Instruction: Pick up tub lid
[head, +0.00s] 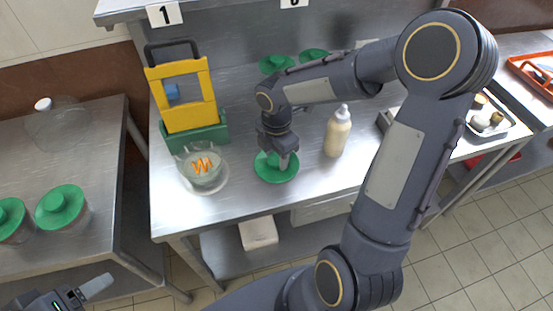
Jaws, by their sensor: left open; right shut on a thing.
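A round green tub lid (263,173) is at the front middle of the steel table. My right gripper (283,161) points down over it and is shut on its raised knob, which the fingers partly hide. I cannot tell whether the lid touches the table. My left gripper (92,291) is low at the left edge of the view, open and empty, away from the lid. More green lids show on tubs on the left table, one at its front right (60,207), and at the back of the middle table (276,63).
Left of the held lid stand a glass bowl (203,169) with orange strips and a yellow-and-green slicer (184,100). A cream squeeze bottle (338,132) stands close on the right. A tray (489,116) with small items lies further right. A shelf (220,18) overhangs the back.

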